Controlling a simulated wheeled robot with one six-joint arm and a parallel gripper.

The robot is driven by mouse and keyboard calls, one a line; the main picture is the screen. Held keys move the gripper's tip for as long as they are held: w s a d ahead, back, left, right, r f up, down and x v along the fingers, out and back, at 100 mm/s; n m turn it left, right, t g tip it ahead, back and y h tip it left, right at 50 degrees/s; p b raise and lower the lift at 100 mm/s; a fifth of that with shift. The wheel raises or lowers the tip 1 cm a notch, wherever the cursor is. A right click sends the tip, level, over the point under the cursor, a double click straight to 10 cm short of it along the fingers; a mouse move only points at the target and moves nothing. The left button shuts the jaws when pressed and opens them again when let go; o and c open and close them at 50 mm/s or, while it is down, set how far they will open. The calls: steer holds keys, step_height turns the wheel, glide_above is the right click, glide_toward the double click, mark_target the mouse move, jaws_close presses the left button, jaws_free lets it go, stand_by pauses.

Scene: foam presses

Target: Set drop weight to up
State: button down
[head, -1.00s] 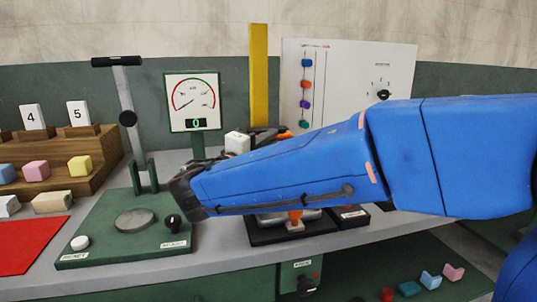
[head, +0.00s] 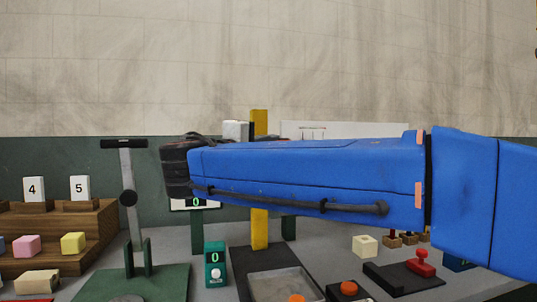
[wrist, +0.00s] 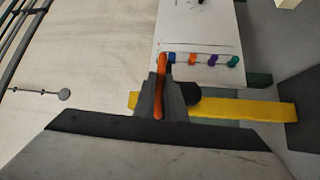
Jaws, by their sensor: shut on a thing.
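The drop weight rig shows as a tall yellow post (head: 259,228) rising from a dark base. In the wrist view the post (wrist: 240,107) lies across the picture, with its top end at left. My gripper (wrist: 160,88) is shut on an orange bar (wrist: 162,62), seemingly the weight's handle. A dark rounded block (wrist: 193,94), likely the drop weight, sits against the post beside the fingers, near the top end. In the head view my arm hides the handle and the fingers; only a pale part and a dark part show by the post's top.
A gauge is mostly hidden by my arm. A red-handled device (head: 422,262) and cream block (head: 365,246) lie at right. A white panel with coloured sliders (wrist: 200,30) stands behind.

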steer(key=shift+r, duration=0.4)
steer(key=c, duration=1.8)
jaws_free()
steer(key=shift+f, duration=0.15)
steer(key=v, duration=1.7)
steer(key=shift+s+a, duration=0.15)
steer(key=shift+f, duration=0.1)
